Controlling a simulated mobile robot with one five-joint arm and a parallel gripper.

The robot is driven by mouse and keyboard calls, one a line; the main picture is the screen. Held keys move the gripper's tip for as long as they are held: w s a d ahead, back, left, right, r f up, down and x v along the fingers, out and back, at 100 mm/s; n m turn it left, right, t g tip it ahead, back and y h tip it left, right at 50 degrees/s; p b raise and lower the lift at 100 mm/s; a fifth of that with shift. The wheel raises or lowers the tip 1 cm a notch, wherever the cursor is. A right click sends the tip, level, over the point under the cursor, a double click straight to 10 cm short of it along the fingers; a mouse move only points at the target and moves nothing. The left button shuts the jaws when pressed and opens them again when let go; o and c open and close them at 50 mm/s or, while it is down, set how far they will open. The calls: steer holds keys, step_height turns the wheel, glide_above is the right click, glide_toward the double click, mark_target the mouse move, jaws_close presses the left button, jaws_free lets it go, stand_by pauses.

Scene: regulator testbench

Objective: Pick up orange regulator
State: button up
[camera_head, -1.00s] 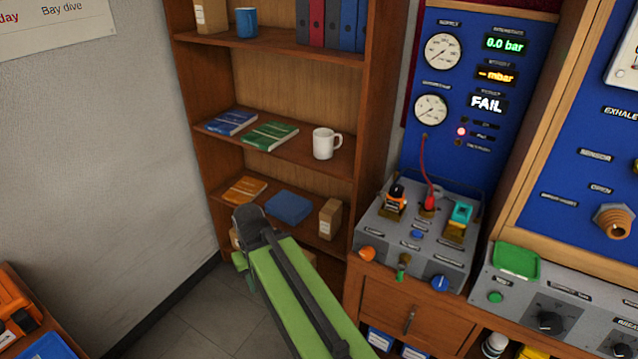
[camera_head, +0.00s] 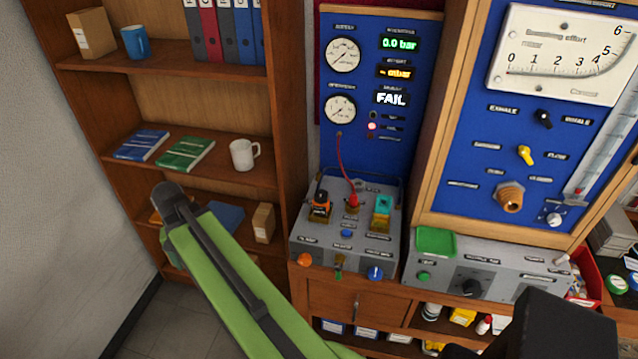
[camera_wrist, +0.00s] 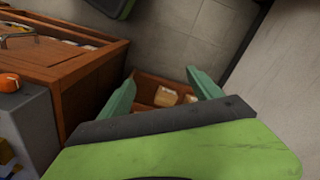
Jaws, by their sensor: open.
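The orange regulator (camera_head: 320,207), small with a black upper part, sits at the left on top of the grey test unit (camera_head: 300,252) in the head view. A teal piece (camera_head: 382,205) sits at the right of the same unit, and a red connector with a red hose (camera_head: 352,203) is between them. My gripper (camera_wrist: 160,80) shows in the wrist view with its two teal fingers spread apart and nothing between them. It points down toward a low wooden shelf, away from the regulator. The regulator is not recognisable in the wrist view. My fingers are not identifiable in the head view.
A wooden bookshelf (camera_head: 285,110) with a white mug (camera_head: 244,154) and books stands left of the bench. A blue gauge panel (camera_head: 365,130) reading FAIL rises behind the test unit. A large framed panel (camera_head: 445,130) and a second grey unit (camera_head: 515,275) stand right.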

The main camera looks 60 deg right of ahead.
steer(key=s+d+r+m+p, duration=0.3)
steer(key=d+r+m+p, duration=0.1)
steer(key=d+r, duration=0.45)
step_height(320, 180, up, 15)
steer(key=m+p, duration=1.4)
steer(key=p, duration=0.1)
glide_above(320, 201)
steer(key=d, duration=0.2)
steer(key=f+b, duration=1.2)
steer(key=shift+w+a+f, duration=0.15)
steer(key=shift+w+f, duration=0.15)
steer(key=shift+f, duration=0.05)
steer(key=shift+r, duration=0.1)
steer(key=f+b, duration=0.1)
steer(key=b, duration=0.1)
steer(key=f+b, duration=0.1)
steer(key=f, duration=0.1)
steer(key=f+b, duration=0.2)
steer(key=shift+w+f+b, duration=0.2)
steer(key=shift+w+b, duration=0.05)
steer(key=shift+b, duration=0.1)
steer(key=shift+r, duration=0.15)
steer(key=shift+c, duration=0.3)
jaws_close()
